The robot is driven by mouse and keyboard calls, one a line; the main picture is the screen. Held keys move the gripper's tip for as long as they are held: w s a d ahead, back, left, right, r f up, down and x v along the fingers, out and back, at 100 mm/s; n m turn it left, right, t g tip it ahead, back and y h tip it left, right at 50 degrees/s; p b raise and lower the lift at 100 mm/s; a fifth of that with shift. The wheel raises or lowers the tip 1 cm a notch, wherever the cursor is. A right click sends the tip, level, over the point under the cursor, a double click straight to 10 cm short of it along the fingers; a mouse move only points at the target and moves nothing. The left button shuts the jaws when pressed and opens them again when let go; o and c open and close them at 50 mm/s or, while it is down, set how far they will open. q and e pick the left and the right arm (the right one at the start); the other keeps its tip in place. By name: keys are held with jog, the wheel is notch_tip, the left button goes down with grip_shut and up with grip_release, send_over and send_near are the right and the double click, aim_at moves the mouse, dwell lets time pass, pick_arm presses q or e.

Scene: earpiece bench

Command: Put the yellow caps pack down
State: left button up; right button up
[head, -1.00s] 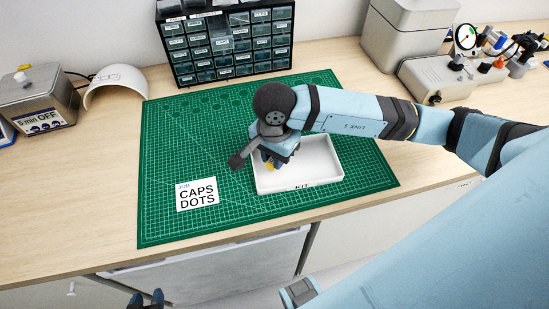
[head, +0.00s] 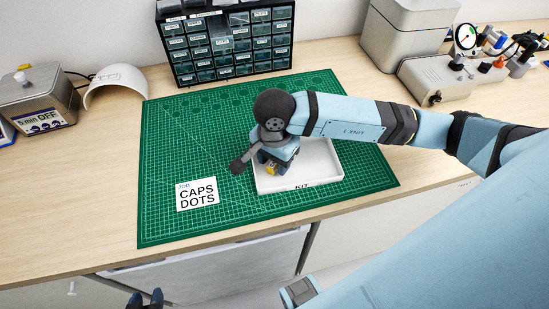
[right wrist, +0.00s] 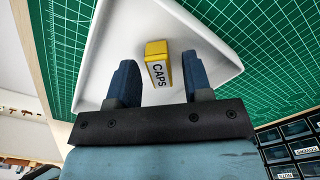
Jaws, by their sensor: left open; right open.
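The yellow caps pack (right wrist: 158,66), labelled CAPS, is in the white kit tray (right wrist: 95,62), between the two fingers of my right gripper (right wrist: 159,62). The fingers are open, with a gap on each side of the pack. In the head view the pack (head: 271,170) shows as a small yellow patch at the tray's left end, mostly hidden by my right gripper (head: 275,163). The tray (head: 325,174) lies on the green mat. My left gripper (head: 146,299) is open and empty at the bottom edge of the head view, away from the bench.
A white card (head: 197,194) reading CAPS DOTS lies on the green mat (head: 180,130) left of the tray. A dark drawer cabinet (head: 225,45) stands behind the mat. Instruments stand at the back right and left.

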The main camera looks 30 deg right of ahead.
notch_tip(320, 180, up, 12)
jog(key=shift+b, duration=0.4)
dwell(0.3)
